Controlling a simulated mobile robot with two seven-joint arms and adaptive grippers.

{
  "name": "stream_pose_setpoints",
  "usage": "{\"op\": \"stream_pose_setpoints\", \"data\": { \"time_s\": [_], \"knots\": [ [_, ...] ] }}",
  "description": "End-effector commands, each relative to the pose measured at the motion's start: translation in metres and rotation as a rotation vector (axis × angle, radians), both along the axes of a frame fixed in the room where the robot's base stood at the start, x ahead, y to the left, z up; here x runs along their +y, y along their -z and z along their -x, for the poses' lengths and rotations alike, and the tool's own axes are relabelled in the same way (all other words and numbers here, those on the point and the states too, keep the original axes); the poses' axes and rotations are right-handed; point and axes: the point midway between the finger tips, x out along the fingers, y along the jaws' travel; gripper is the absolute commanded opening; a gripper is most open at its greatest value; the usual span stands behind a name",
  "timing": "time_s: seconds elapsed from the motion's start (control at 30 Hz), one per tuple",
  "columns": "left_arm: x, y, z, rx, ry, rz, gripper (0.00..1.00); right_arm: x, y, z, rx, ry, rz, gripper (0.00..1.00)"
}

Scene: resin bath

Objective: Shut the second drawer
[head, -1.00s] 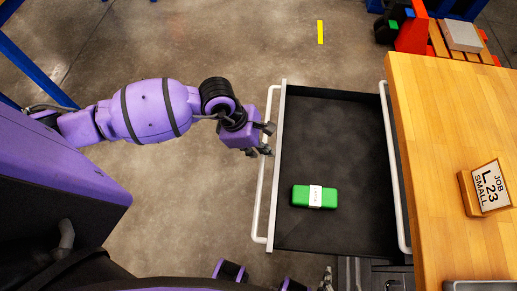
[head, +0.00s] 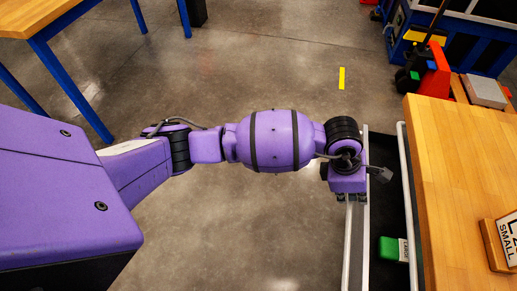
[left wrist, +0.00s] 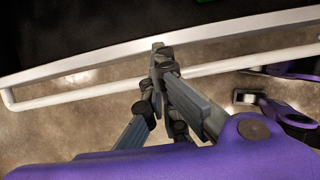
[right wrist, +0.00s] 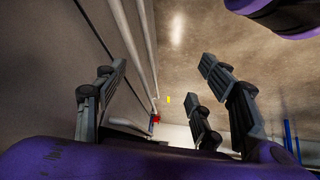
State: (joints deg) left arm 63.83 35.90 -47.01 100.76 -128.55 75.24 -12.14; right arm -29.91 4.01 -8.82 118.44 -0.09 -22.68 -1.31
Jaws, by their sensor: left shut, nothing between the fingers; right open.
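The open drawer shows in the head view as a dark tray (head: 383,215) with a pale front edge (head: 364,240), partly out from under the wooden bench top. A green box with a white label (head: 390,248) lies in it. My left gripper (head: 352,197) is at the drawer's front, shut and empty. In the left wrist view its closed fingertips (left wrist: 160,50) overlap the drawer's pale front rim (left wrist: 90,62) and white bar handle (left wrist: 70,95); exact contact is hard to tell. My right gripper (right wrist: 163,65) is open and empty in its wrist view, and is outside the head view.
The wooden bench top (head: 460,170) carries a job sign (head: 503,240) at right; another white bar (head: 410,190) runs along its edge. A wooden table with blue legs (head: 45,18) stands at upper left. The concrete floor between is clear.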

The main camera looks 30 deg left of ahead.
Motion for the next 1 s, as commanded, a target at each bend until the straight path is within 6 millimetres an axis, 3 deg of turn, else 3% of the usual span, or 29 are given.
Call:
{"op": "stream_pose_setpoints", "data": {
  "time_s": [0.03,0.2,0.4,1.0],
  "knots": [
    [-0.014,0.003,-0.002,0.003,0.005,-0.002,0.00,0.000,0.005,0.003,0.007,0.000,0.000,0.63],
    [-0.043,0.003,-0.011,0.003,0.004,-0.004,0.00,0.000,0.012,0.008,0.021,0.000,0.000,0.63],
    [-0.063,0.003,-0.017,0.003,0.002,-0.006,0.00,0.000,0.017,0.012,0.029,0.000,0.000,0.63],
    [-0.071,0.003,-0.020,0.003,0.000,-0.007,0.00,0.001,0.017,0.011,0.028,-0.001,-0.001,0.63]
  ]
}}
